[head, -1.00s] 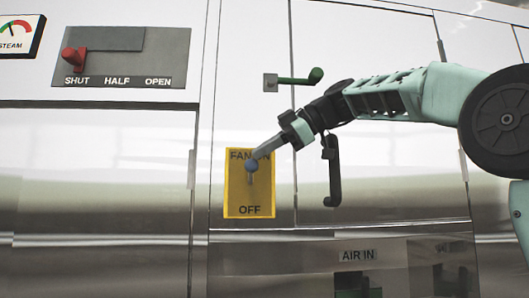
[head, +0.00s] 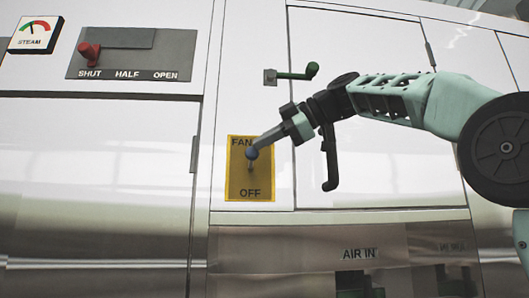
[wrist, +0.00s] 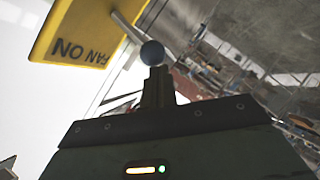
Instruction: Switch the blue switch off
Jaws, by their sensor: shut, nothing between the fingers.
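The blue switch (head: 252,153) is a blue ball on a thin grey stem, on a yellow plate (head: 236,183) marked FAN, with OFF at the bottom. The ball sits in the upper half of the plate, above the stem's base. My gripper (head: 263,146) is shut and empty, reaching in from the upper right with its tips at the ball, and covers the ON lettering. In the wrist view the blue ball (wrist: 152,53) is right at the end of the shut fingers (wrist: 156,82). I cannot tell whether they touch. The plate (wrist: 75,28) shows FAN ON there.
A black handle (head: 330,165) hangs just right of the plate, below my wrist. A green lever (head: 295,75) is above. A red lever (head: 88,52) stands at SHUT on a grey panel at upper left.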

